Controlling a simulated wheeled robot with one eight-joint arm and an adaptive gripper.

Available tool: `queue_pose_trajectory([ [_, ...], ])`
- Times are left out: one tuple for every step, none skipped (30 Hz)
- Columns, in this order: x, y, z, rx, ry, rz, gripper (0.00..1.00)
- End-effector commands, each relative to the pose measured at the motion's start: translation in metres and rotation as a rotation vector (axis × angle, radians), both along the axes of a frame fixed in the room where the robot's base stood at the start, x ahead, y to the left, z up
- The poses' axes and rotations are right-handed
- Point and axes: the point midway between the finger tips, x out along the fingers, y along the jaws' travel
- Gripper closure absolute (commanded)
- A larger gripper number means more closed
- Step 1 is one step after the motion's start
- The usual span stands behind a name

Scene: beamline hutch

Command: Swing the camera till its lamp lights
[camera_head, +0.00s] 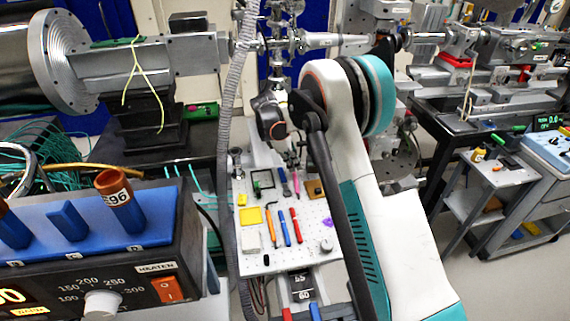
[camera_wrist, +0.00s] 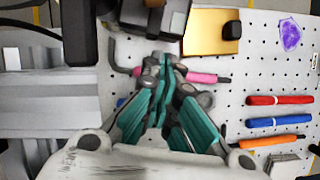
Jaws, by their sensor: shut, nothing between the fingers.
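My gripper (camera_wrist: 165,62) is shut and empty, with its teal fingers over the pegboard. In the head view my gripper (camera_head: 293,162) is small, low over the back of the white board, partly behind my arm. A dark boxy device (camera_wrist: 155,16), possibly the camera, is at the top edge of the wrist view, just beyond my fingertips. I cannot tell whether they touch it. In the head view my arm seems to hide it. I can make out no lamp, lit or unlit.
The white perforated board (camera_head: 255,208) holds a gold plate (camera_wrist: 208,32), a pink tool (camera_wrist: 205,77), and red (camera_wrist: 280,100), blue (camera_wrist: 278,121) and orange (camera_wrist: 272,140) pens. A heater box (camera_head: 130,260) stands front left. Beamline pipes (camera_head: 335,40) run behind. A side table (camera_head: 500,172) is at right.

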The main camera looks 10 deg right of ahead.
Motion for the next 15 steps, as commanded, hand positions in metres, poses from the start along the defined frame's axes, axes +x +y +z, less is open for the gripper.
queue_pose_trajectory([
  [-0.0008,-0.0034,-0.0008,0.0,0.0,-0.001,1.0],
  [-0.0011,-0.0048,-0.0005,0.0,0.0,-0.001,1.0],
  [-0.0014,-0.0063,-0.0002,0.0,0.0,-0.001,1.0],
  [-0.0016,-0.007,0.0,0.0,-0.001,-0.001,1.0],
  [-0.0018,-0.0075,0.0002,0.0,-0.001,-0.001,1.0],
  [-0.0019,-0.0079,0.0004,0.0,-0.001,0.0,1.0],
  [-0.0019,-0.008,0.0005,0.0,-0.001,0.0,1.0],
  [-0.0019,-0.008,0.0006,0.0,-0.001,0.0,1.0],
  [-0.0018,-0.0078,0.0006,0.0,-0.001,0.0,1.0],
  [-0.0018,-0.0078,0.0007,0.0,-0.001,0.0,1.0],
  [-0.0018,-0.0078,0.0007,0.0,-0.001,0.0,1.0],
  [-0.0017,-0.0077,0.0007,0.0,-0.001,0.0,1.0],
  [-0.0017,-0.0077,0.0007,0.0,-0.001,0.0,1.0],
  [-0.0017,-0.0077,0.0007,0.0,-0.001,0.0,1.0],
  [-0.0018,-0.0077,0.0007,0.0,-0.001,0.001,1.0],
])
